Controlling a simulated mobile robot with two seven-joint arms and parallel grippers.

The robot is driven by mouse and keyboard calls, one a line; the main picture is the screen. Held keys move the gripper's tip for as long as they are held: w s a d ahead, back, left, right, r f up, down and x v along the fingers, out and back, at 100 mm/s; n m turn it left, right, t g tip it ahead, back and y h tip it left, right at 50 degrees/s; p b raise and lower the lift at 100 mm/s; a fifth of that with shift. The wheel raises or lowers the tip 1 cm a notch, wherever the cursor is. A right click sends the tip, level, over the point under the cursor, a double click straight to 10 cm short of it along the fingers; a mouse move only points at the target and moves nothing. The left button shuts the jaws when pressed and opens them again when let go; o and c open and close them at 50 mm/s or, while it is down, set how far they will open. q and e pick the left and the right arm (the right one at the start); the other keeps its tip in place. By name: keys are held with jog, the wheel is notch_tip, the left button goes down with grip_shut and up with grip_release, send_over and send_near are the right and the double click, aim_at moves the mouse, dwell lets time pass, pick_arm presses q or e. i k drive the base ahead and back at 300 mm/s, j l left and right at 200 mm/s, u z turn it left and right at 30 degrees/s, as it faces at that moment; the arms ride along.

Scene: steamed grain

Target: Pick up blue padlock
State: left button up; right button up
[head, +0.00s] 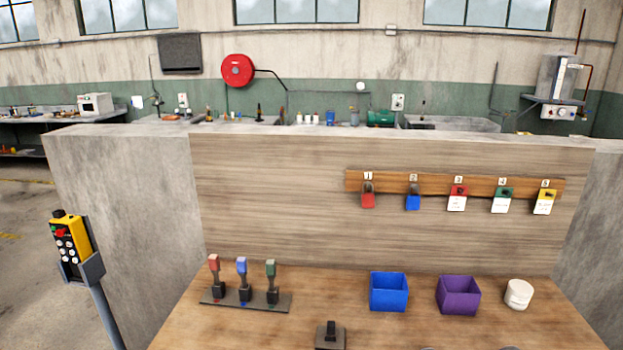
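The blue padlock (412,202) hangs on the wooden rack (391,183) under label 2, on the panel behind the table. A red padlock (368,200) hangs to its left under label 1. A red-topped tag (457,200) hangs to its right under label 3. Neither of my grippers shows in the head view, so nothing is seen touching the blue padlock.
A wooden table (220,325) holds a stand with red, blue and green-topped levers (242,267), a blue bin (388,295), a purple bin (458,297) and a white jar (518,294). A yellow control box (70,240) stands at left. Green (503,202) and yellow (544,203) tags hang farther right.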

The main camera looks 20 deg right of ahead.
aim_at(414, 201)
jog(key=z, duration=1.25)
